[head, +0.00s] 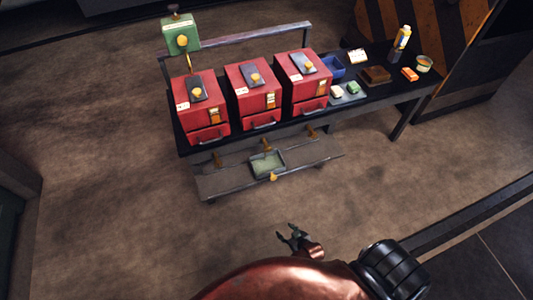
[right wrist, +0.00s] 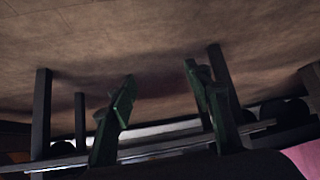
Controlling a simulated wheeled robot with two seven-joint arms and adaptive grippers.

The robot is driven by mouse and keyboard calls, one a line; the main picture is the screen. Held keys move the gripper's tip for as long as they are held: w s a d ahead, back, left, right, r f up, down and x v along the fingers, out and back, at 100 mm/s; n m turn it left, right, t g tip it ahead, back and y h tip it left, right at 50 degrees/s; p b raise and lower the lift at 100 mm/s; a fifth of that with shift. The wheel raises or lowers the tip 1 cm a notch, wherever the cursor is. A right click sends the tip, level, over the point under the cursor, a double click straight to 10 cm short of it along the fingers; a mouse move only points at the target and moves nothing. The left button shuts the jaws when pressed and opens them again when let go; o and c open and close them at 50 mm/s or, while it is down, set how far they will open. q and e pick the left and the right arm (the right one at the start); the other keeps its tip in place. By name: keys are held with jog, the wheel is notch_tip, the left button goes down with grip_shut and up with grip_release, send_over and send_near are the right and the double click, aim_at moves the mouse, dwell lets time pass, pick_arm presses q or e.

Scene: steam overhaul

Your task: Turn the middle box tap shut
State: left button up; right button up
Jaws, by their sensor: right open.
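Three red boxes stand in a row on a dark bench; the middle box (head: 252,86) has a grey lid plate with a yellow knob and a brass latch in front. Below it, a small brass tap (head: 266,145) sticks out under the bench edge, above a green tray (head: 267,163) on the lower shelf. Its handle position is too small to tell. My right gripper (head: 287,232) is open and empty, over the floor in front of the shelf, apart from the tap. Its two dark green fingers are spread in the right wrist view (right wrist: 160,88). My left gripper is not in view.
The left red box (head: 200,107) and right red box (head: 304,80) flank the middle one, with brass taps (head: 217,159) (head: 311,131) below them. A green box (head: 181,36) hangs at the back left. Small items lie on the bench's right. The floor in front is clear.

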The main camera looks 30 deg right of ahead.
jog(key=w+d+r+m+t+h+b, duration=0.1)
jog(key=w+d+r+t+b, duration=0.1)
jog(key=w+r, duration=0.4)
jog(key=w+d+r+t+b, duration=0.2)
jog(key=w+r, duration=0.3)
jog(key=w, duration=0.4)
jog(key=m+t+h+b, duration=0.2)
jog(key=t+h+b, duration=0.1)
jog(key=t, duration=0.1)
send_near(268, 150)
jog(key=w+f, duration=0.1)
jog(key=x, duration=0.2)
jog(key=b+x, duration=0.1)
jog(key=x, duration=0.1)
jog(key=r+x, duration=0.1)
jog(key=x, duration=0.2)
jog(key=shift+d, duration=0.15)
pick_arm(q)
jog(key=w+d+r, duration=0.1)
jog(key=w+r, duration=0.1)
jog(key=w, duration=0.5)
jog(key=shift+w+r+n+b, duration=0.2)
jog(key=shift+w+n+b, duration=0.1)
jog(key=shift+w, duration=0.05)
pick_arm(e)
jog(key=shift+w+d, duration=0.15)
jog(key=shift+w, duration=0.35)
jog(key=shift+c, duration=0.6)
jog(key=c, duration=1)
